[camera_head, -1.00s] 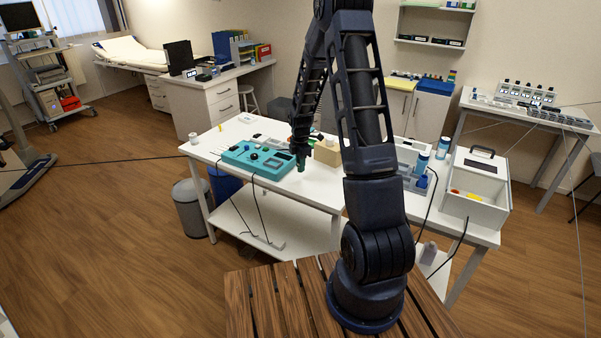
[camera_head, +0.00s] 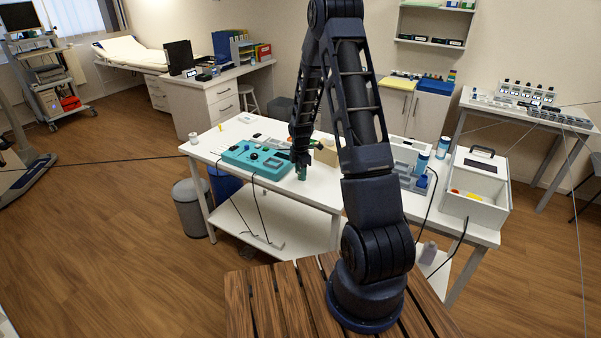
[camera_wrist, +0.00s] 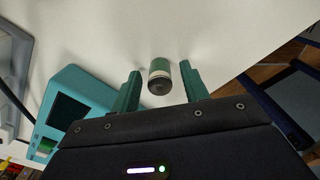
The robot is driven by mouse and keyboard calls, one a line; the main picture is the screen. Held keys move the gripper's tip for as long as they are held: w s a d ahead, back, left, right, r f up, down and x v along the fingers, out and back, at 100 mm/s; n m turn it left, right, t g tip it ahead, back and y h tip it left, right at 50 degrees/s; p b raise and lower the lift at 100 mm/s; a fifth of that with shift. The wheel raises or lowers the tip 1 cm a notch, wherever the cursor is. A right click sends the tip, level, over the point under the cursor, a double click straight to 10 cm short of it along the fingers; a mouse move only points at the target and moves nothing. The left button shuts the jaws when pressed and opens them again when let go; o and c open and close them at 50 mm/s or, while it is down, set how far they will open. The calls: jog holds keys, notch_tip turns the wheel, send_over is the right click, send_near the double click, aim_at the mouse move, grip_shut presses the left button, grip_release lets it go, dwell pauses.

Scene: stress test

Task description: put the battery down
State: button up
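The battery seems to stand on the white table (camera_wrist: 210,30). In the head view my gripper (camera_head: 302,172) is low over the white table (camera_head: 318,190), just right of the teal device (camera_head: 255,158). The battery cannot be told from the green fingers there.
The teal device (camera_wrist: 75,100) is close on the left in the wrist view. A tan box (camera_head: 327,152) stands right of my gripper. A white box with a handle (camera_head: 477,185) is at the table's right end. Bare table lies in front of my gripper.

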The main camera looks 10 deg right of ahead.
jog(key=s+r+m+t, duration=0.1)
jog(key=s+r+m, duration=0.15)
jog(key=r, duration=0.95)
jog(key=s+r+m, duration=0.2)
jog(key=s+r, duration=0.2)
jog(key=r, duration=0.8)
jog(key=s+r+m+t, duration=0.1)
jog(key=s+r+m, duration=0.3)
jog(key=s, duration=0.6)
jog(key=s+d+r+m+t, duration=0.1)
jog(key=s+r+m, duration=0.4)
jog(key=s, duration=0.5)
jog(key=s+d+r+m+t, duration=0.1)
jog(key=s+r+m, duration=0.4)
jog(key=s, duration=0.5)
jog(key=shift+m+t, duration=0.3)
jog(key=shift+m, duration=0.55)
